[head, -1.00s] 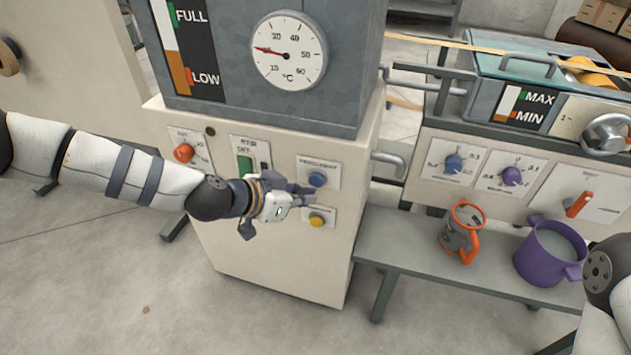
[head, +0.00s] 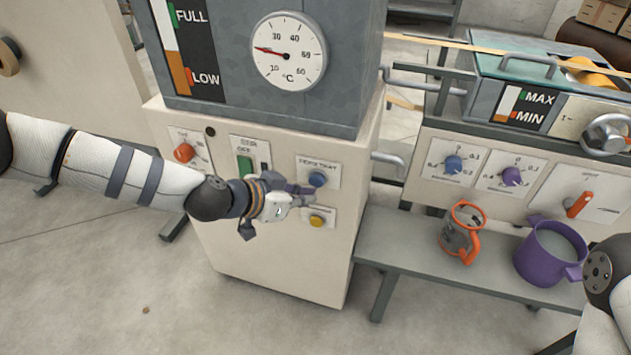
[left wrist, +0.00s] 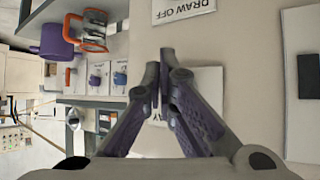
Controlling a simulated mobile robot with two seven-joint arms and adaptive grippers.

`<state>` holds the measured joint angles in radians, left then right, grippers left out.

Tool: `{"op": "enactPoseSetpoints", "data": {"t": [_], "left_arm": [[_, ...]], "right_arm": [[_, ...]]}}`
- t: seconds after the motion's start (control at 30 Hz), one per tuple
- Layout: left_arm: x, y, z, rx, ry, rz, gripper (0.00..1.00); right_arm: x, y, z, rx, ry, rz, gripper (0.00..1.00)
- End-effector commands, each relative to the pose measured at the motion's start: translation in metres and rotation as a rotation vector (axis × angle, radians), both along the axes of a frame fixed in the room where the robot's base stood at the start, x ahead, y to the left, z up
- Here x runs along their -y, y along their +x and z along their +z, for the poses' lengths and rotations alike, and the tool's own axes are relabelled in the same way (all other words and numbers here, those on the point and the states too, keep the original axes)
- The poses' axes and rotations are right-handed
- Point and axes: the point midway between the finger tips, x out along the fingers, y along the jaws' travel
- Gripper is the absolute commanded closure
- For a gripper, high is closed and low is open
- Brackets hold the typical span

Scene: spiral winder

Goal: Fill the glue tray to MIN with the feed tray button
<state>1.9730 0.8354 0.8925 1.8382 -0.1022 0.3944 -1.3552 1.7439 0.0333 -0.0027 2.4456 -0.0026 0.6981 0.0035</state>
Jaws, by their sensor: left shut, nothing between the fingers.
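The blue feed tray button (head: 317,179) sits on a white plate on the front of the cream cabinet. My left gripper (head: 311,191) is shut and empty, its fingertips just below and beside the blue button; I cannot tell whether they touch it. In the left wrist view the shut fingers (left wrist: 161,95) are in front of a pale plate (left wrist: 208,85), and the button is hidden. The glue tray (head: 485,92) at the upper right has a MAX/MIN gauge (head: 520,106); its exact level is too small to read. My right gripper is out of view.
A yellow button (head: 317,221) is right below my left gripper; the draw off label (left wrist: 185,8) shows upside down in the left wrist view. A green switch (head: 245,166) is to the left. An orange-handled mug (head: 458,238) and purple pot (head: 548,255) stand on the bench (head: 400,243).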

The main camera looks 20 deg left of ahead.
Motion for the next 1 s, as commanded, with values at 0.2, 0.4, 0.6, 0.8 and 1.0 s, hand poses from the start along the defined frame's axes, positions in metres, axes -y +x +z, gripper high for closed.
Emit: {"op": "enactPoseSetpoints", "data": {"t": [0.2,0.4,0.6,0.8,1.0], "left_arm": [[0.000,0.006,0.000,0.001,0.000,-0.001,1.00],[0.000,0.009,0.000,0.000,0.000,-0.001,1.00],[0.000,0.009,0.000,0.000,0.000,0.000,1.00],[0.000,0.011,0.000,0.000,0.000,0.000,1.00],[0.001,0.013,0.000,0.000,0.001,-0.001,1.00]], "right_arm": [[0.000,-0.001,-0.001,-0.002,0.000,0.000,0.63],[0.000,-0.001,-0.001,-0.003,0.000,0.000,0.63],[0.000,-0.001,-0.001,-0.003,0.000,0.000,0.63],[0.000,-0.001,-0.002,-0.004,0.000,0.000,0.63],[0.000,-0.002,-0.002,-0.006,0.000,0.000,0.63]]}}
